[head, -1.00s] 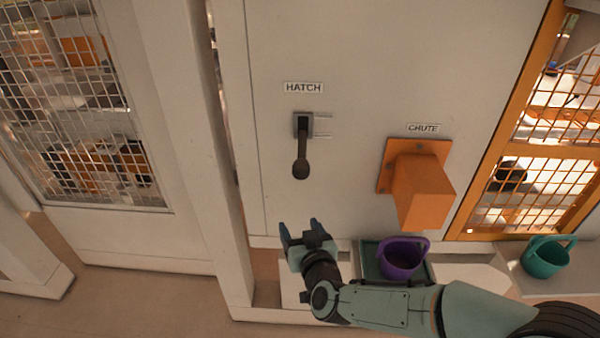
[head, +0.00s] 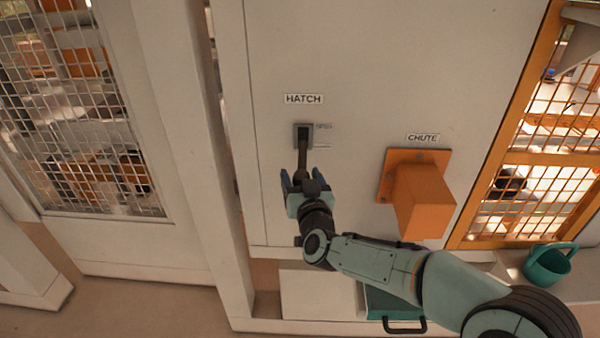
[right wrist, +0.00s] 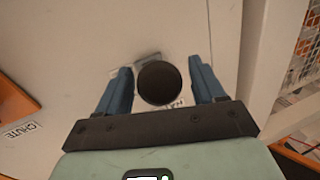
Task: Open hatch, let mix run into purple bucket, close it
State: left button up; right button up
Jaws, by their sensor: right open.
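The hatch lever (head: 303,158) hangs down from its dark slot under the HATCH label on the pale panel. My right gripper (head: 301,176) is open at the lever's lower end, with its blue fingers on either side. In the right wrist view the round dark knob (right wrist: 160,83) sits between the two open fingers (right wrist: 160,70), with gaps visible on both sides. The orange chute (head: 424,200) is to the right of the lever. The purple bucket is hidden behind my right forearm. My left gripper is not in view.
A green tray (head: 388,302) with a dark handle shows below my forearm. An orange-framed mesh (head: 545,185) is beyond the chute. A pale post (head: 185,150) stands left of the panel.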

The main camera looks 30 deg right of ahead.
jog(key=shift+x, duration=0.8)
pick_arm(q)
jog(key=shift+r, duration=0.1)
pick_arm(e)
grip_shut()
